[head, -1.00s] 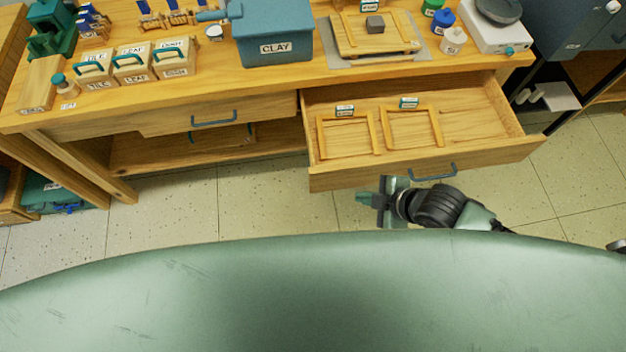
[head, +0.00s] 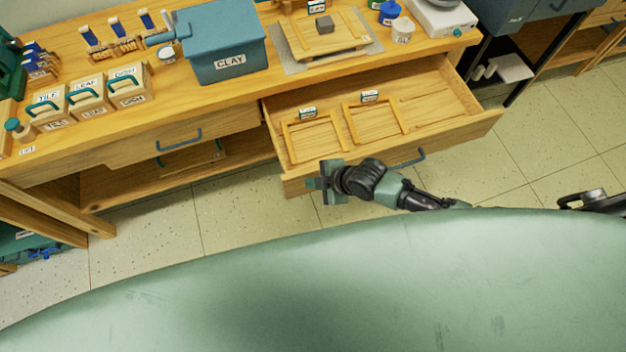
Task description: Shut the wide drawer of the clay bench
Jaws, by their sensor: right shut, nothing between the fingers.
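The clay bench (head: 240,88) runs across the top of the head view. Its wide drawer (head: 455,138) stands pulled out on the right, with a blue handle (head: 408,159) on its front. Two wooden frames with small labels, a left one (head: 291,143) and a right one (head: 350,124), lie inside it. My right gripper (head: 320,184) is shut and empty. It overlaps the left part of the drawer front in the picture, left of the handle; I cannot tell whether it touches. It hides part of the front panel. My left gripper is not in view.
A narrower drawer (head: 135,146) left of the wide one looks closed. On the bench top stand a blue CLAY box (head: 222,42), labelled wooden boxes (head: 88,95) and a board with a grey block (head: 325,40). Tiled floor (head: 240,210) is clear before the bench.

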